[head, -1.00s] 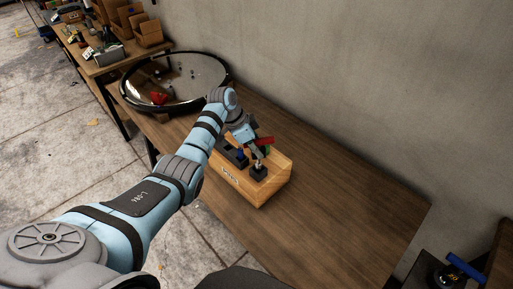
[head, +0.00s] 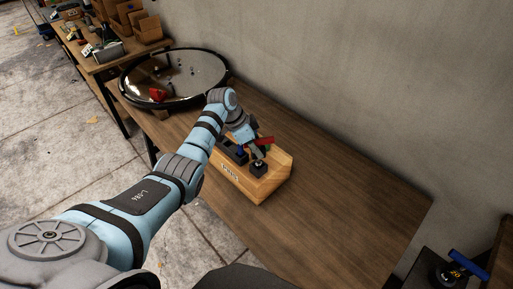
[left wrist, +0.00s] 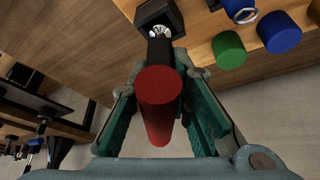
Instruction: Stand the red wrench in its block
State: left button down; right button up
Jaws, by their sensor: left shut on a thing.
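The red wrench shows its red handle (head: 265,141) beside my left gripper (head: 255,150) in the head view. In the left wrist view the handle (left wrist: 158,100) stands between the fingers of my left gripper (left wrist: 160,110), which is shut on the wrench. Its dark shank runs toward a black block (left wrist: 160,16). In the head view a black block (head: 259,171) sits at the near right end of the wooden box (head: 262,191), just below the gripper. I cannot tell whether the wrench tip is inside the block. My right gripper is not in view.
A green handle (left wrist: 229,50) and blue handle (left wrist: 279,33) stand close beside the wrench. A round black-rimmed mirror (head: 185,72) lies behind the box, with a red thing (head: 157,95) on it. The table (head: 345,205) is bare to the right, along the wall.

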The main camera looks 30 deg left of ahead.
pick_arm(q)
jog(key=shift+f, duration=0.4)
jog(key=c, duration=1.4)
grip_release()
